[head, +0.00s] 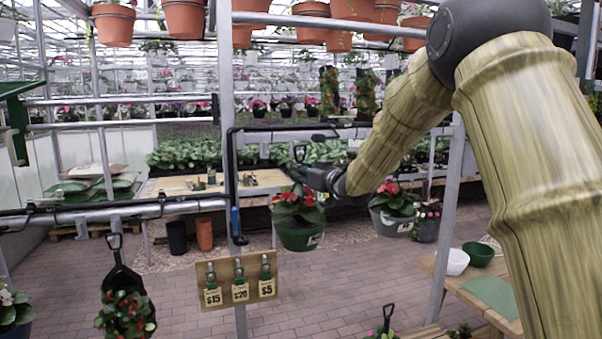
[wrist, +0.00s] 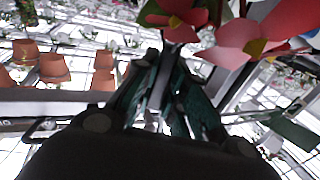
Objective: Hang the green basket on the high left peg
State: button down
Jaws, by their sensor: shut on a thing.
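The green basket (head: 299,238), with red flowers and leaves, hangs below my gripper (head: 305,174) in the head view. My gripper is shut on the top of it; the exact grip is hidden. In the wrist view the two fingers of my gripper (wrist: 172,90) come close together, and red flowers (wrist: 245,38) show just beyond them. Behind the gripper runs a high rail (head: 285,133) with a black bar and a bent black end on the post at left. Which part is the high left peg I cannot tell. The basket hangs upright, clear of the floor.
A grey-green basket (head: 393,222) hangs close at right. A dark basket (head: 126,312) hangs from the lower left rail (head: 170,207). A metal post (head: 228,90) stands left of the held basket, with a price board (head: 238,281) on it. Terracotta pots (head: 185,18) hang above.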

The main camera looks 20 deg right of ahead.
jog(key=shift+w+r, duration=0.15)
jog(key=shift+r, duration=0.05)
jog(key=shift+w+p, duration=0.35)
jog(key=shift+w, duration=0.25)
jog(key=shift+w+f+b, duration=0.15)
jog(key=shift+f+b, duration=0.15)
jog(key=shift+f, duration=0.5)
dwell(0.6)
dwell(0.4)
jog(key=c, duration=1.4)
grip_release()
jog(key=shift+a, duration=0.1)
